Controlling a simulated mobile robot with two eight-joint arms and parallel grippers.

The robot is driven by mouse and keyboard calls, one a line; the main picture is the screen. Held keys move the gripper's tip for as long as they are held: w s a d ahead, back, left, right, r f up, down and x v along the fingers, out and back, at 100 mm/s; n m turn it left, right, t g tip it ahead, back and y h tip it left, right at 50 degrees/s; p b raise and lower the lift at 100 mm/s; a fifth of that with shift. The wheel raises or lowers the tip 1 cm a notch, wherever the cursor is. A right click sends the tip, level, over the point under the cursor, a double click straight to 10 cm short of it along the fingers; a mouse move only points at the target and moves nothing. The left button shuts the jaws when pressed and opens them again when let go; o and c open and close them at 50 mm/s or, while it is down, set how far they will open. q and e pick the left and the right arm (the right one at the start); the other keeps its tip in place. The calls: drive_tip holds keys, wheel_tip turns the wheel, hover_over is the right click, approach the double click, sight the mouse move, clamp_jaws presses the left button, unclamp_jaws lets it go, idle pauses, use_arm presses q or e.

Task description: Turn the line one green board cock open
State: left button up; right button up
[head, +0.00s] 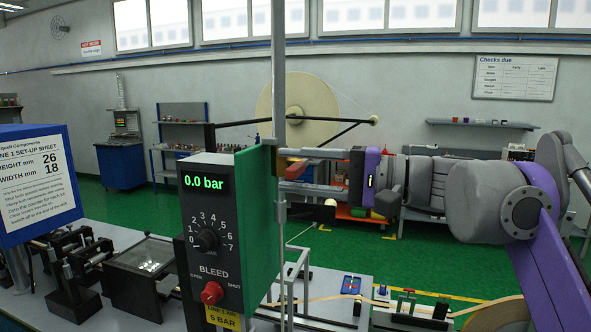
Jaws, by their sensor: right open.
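The green board (257,205) stands upright near the centre, seen from its side. A dark control box (210,235) in front of it carries a display reading 0.0 bar, a numbered dial (207,240) and a red bleed knob (212,292). A yellow label (222,317) below mentions 5 bar. My right gripper (286,170) reaches in from the right to the board's right face, its fingers apart, one above the other. The cock is not clearly distinguishable there, and I cannot tell whether the fingers touch it. My left gripper is not in view.
A grey upright post (279,80) passes close to my right gripper. A blue-framed set-up sheet (35,185) stands at the left. Black bench equipment (145,275) is below it. A large pale reel (298,105) is behind. Tape runs along the bench at lower right.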

drive_tip(key=shift+w+a, duration=0.1)
drive_tip(key=shift+a, duration=0.05)
clamp_jaws()
idle(1.4)
